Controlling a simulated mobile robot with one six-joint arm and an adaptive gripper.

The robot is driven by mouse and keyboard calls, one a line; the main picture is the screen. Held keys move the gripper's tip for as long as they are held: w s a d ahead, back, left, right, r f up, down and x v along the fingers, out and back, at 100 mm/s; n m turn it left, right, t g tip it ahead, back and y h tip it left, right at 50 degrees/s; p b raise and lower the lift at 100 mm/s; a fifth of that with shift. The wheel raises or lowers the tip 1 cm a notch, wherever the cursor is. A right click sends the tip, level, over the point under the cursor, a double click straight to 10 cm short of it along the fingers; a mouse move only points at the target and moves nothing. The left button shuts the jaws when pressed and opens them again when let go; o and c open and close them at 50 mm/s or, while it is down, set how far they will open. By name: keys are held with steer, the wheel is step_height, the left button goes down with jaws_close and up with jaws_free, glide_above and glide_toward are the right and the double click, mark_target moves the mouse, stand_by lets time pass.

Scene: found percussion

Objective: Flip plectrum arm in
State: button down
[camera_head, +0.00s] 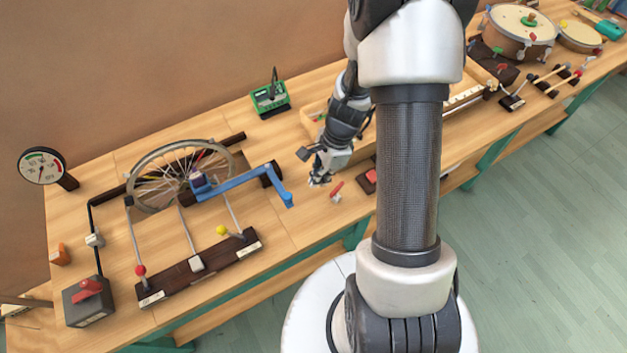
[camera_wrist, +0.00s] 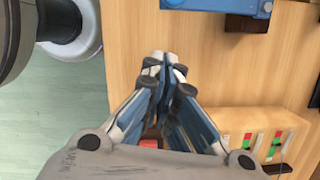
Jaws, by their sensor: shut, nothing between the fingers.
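A blue arm (camera_head: 240,184), which looks like the plectrum arm, reaches across the right side of a spoked wheel (camera_head: 180,172). Its bent end hangs right of the wheel, over the bench. A purple piece (camera_head: 196,180) sits at its wheel end; whether it touches the spokes I cannot tell. My gripper (camera_head: 318,181) is shut and empty, low over the bench just right of the blue arm's bent end and apart from it. In the wrist view my gripper's fingertips (camera_wrist: 165,58) are together over bare wood, and part of the blue arm (camera_wrist: 215,5) shows at the top edge.
A dark base with levers (camera_head: 200,265) stands in front of the wheel. A small red piece (camera_head: 337,188) lies right of my gripper. A green device (camera_head: 270,98) stands behind. A dial (camera_head: 41,165) and a grey box with a red handle (camera_head: 88,300) are at left.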

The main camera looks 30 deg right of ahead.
steer(key=p+v, duration=0.2)
steer(key=v, duration=0.6)
steer(key=shift+a+r, duration=0.2)
steer(key=shift+a, duration=0.1)
steer(key=shift+w, duration=0.1)
